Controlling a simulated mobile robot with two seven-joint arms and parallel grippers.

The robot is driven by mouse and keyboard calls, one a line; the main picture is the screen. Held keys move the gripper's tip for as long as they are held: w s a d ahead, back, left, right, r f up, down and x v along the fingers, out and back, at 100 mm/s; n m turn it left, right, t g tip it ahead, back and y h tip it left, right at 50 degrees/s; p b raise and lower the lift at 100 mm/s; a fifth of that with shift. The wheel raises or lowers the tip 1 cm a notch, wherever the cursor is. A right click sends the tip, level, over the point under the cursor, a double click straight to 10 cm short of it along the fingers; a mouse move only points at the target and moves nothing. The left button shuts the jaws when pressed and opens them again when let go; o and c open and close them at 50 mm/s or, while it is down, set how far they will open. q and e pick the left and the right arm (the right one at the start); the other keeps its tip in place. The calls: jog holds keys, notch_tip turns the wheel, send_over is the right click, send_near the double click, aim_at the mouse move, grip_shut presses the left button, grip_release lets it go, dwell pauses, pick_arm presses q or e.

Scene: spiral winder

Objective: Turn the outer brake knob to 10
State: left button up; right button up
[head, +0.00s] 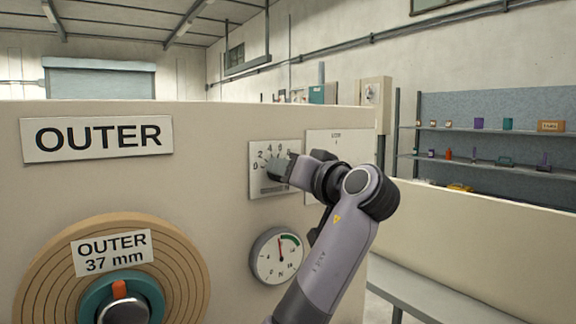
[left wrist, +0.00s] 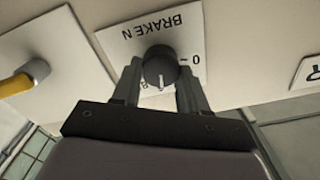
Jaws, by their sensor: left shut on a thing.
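The outer brake knob (left wrist: 160,64) is a dark round knob with a white pointer line, on a white plate (left wrist: 118,40) marked BRAKE N, upside down in the left wrist view. The plate (head: 259,187) is on the cream panel in the head view, with scale figures partly covered by my gripper. My left gripper (left wrist: 157,80) has one finger on each side of the knob and is shut on it. In the head view the left gripper (head: 277,169) hides the knob. In the wrist view the pointer line points down toward the gripper's palm; the figure there is partly hidden. My right gripper is not in view.
An OUTER sign (head: 97,138) and a large tan reel (head: 184,262) labelled OUTER 37 mm are at left. A round gauge (head: 277,257) with a red needle is below the brake plate. A yellow-ended lever (left wrist: 17,84) is at left in the wrist view. Shelves (head: 480,130) stand behind right.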

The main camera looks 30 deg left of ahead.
pick_arm(q)
jog(key=shift+w+f+m+p, duration=0.15)
jog(key=shift+m+p, duration=1.05)
jog(key=shift+m, duration=2)
jog(key=shift+s+f+m+p, duration=0.1)
jog(key=shift+m+p, duration=1.1)
jog(key=shift+m, duration=2)
jog(key=o, duration=1.1)
jog(key=shift+d, duration=0.1)
jog(key=shift+c, duration=0.2)
